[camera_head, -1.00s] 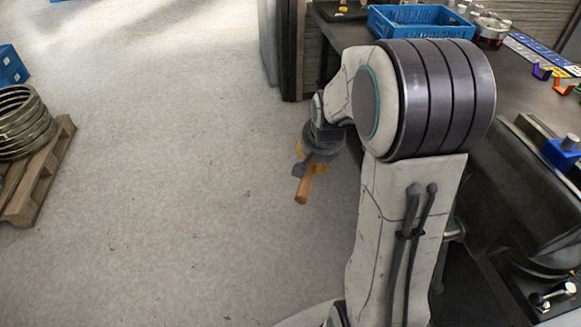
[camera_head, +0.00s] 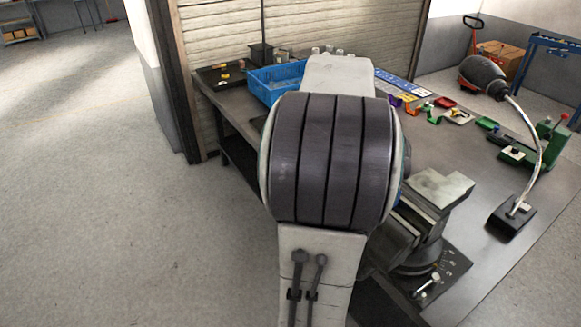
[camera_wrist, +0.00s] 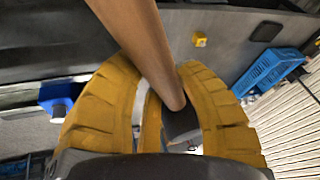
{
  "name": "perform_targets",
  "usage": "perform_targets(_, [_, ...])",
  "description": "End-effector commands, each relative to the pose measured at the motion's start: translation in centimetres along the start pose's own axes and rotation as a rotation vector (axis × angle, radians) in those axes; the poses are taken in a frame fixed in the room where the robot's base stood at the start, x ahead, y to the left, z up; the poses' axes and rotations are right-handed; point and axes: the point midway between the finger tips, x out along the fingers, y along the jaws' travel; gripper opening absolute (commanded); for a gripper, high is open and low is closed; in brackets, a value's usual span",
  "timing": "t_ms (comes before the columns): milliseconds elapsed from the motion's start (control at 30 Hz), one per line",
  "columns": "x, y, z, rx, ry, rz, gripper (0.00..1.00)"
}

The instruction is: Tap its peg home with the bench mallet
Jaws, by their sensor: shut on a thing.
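My gripper (camera_wrist: 160,110), with yellow fingers, is shut on the wooden handle of the mallet (camera_wrist: 140,42) in the wrist view. The handle runs from the top edge down between the fingers to a dark piece. I cannot tell whether that piece is the mallet head. A blue block (camera_wrist: 62,97) shows at the left of the wrist view, apart from the fingers. A grey part shows beside it, but I cannot make out the peg's height. In the head view, my arm hides the gripper, the mallet and most of the space by the vise (camera_head: 418,222).
A blue crate (camera_head: 275,80) stands at the bench's back left; it shows in the wrist view too (camera_wrist: 272,70). Small coloured parts (camera_head: 425,103) lie along the back. A lamp (camera_head: 512,215) stands at the right. Floor at the left is clear.

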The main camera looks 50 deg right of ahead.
Motion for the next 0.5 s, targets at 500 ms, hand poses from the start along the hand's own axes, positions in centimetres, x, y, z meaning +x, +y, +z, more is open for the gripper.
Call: perform_targets(500, [-12.9, 9.5, -3.2, 0.275, 0.062, 0.108, 0.0])
